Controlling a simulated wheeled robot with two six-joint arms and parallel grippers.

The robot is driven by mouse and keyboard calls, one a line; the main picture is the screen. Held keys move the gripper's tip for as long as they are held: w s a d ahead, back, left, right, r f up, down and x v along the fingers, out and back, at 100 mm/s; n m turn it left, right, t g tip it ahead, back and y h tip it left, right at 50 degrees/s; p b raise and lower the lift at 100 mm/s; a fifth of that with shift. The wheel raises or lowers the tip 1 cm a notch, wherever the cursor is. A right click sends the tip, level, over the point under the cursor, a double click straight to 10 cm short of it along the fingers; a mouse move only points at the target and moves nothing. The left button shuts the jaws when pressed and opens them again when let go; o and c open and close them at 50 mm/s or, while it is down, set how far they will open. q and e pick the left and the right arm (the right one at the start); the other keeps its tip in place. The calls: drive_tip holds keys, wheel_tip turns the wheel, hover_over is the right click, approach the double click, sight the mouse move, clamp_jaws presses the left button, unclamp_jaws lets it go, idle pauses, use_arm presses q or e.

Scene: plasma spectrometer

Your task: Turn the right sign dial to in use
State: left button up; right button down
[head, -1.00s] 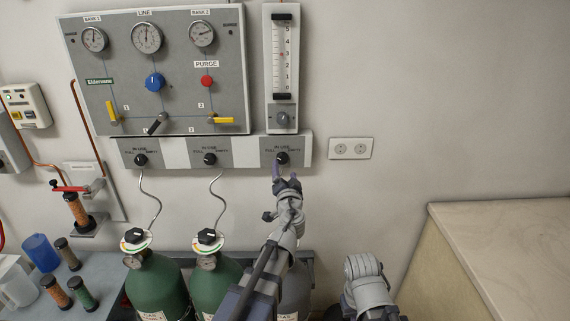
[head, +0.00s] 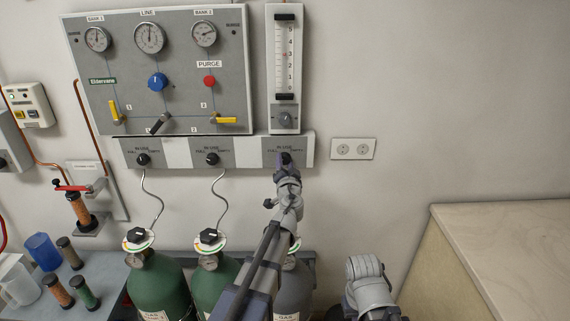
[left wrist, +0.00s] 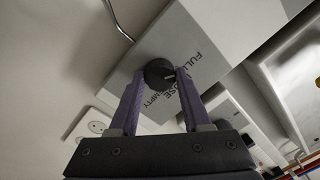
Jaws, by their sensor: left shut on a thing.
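The right sign dial is a black round knob (left wrist: 159,72) on a grey plate (head: 271,145) lettered FULL, IN USE and EMPTY, at the right end of the sign strip. My left gripper (head: 286,160) reaches up to it from below and mostly covers it in the head view. In the left wrist view its two purple fingers (left wrist: 158,85) lie on either side of the knob, shut on it. I cannot clearly tell which word the knob points to. Part of my right arm shows at the bottom, but its gripper is out of view.
Two more sign dials (head: 143,159) (head: 212,159) sit to the left on the strip. The gauge panel (head: 180,100) and flowmeter (head: 284,60) are just above. Green cylinders (head: 157,285) stand below. A wall socket (head: 353,149) and a pale counter (head: 510,225) are to the right.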

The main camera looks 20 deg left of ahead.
use_arm(q)
clamp_jaws()
drive_tip(key=m, duration=0.5)
drive_tip(key=shift+m+b, duration=0.3)
drive_tip(key=shift+b, duration=0.1)
drive_tip(key=m, duration=0.6)
drive_tip(key=shift+t+b, duration=0.3)
drive_tip(key=shift+m, duration=0.3)
drive_tip(key=o, duration=0.6)
unclamp_jaws()
